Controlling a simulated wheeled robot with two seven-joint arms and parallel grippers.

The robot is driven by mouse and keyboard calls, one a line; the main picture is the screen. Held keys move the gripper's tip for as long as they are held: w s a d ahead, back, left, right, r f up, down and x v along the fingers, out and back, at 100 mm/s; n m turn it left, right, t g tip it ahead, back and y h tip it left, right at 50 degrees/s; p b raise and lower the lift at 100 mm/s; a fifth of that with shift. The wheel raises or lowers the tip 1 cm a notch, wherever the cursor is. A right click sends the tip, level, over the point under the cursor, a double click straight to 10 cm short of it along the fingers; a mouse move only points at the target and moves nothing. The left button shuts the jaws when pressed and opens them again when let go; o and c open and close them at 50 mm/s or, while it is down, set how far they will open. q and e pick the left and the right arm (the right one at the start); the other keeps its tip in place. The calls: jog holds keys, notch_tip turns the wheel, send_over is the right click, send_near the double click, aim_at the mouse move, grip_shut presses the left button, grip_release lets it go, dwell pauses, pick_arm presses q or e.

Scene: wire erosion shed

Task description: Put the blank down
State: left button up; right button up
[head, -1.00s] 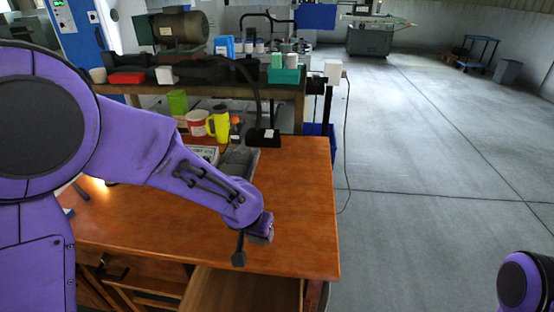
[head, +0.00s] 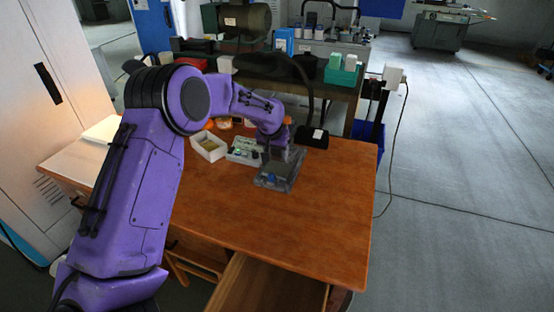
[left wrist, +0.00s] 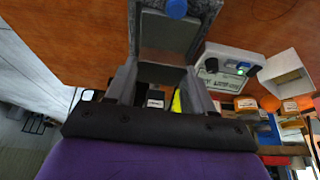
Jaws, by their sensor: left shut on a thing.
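My left gripper (head: 280,152) is over the table's far middle, pointing down at a grey tray (head: 287,187) with a speckled rim. In the left wrist view the two fingers (left wrist: 162,80) are shut on a plain grey block, the blank (left wrist: 162,73). The tray's wall (left wrist: 206,22) shows just past the fingertips, with a round blue thing (left wrist: 176,8) at its far end. The blank is at or just over the tray. I cannot tell whether it touches the tray's floor. My right gripper is out of view.
On the wooden table (head: 315,225), a white open box (head: 208,146) and a pale case with a green light (head: 244,151) stand left of the tray. A black block (head: 312,137) is behind. The table's front and right are clear. A drawer (head: 265,290) stands open below.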

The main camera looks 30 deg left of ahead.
pick_arm(q)
send_over(278, 167)
jog(key=s, duration=0.1)
notch_tip(278, 167, down, 5)
jog(key=shift+d+f+p, duration=0.1)
jog(key=shift+f+p, duration=0.05)
jog(key=shift+p, duration=0.15)
notch_tip(278, 167, down, 2)
jog(key=shift+f+p, duration=0.15)
jog(key=shift+p, duration=0.5)
jog(key=shift+f, duration=0.25)
jog(key=shift+f, duration=0.1)
jog(key=o, duration=1.3)
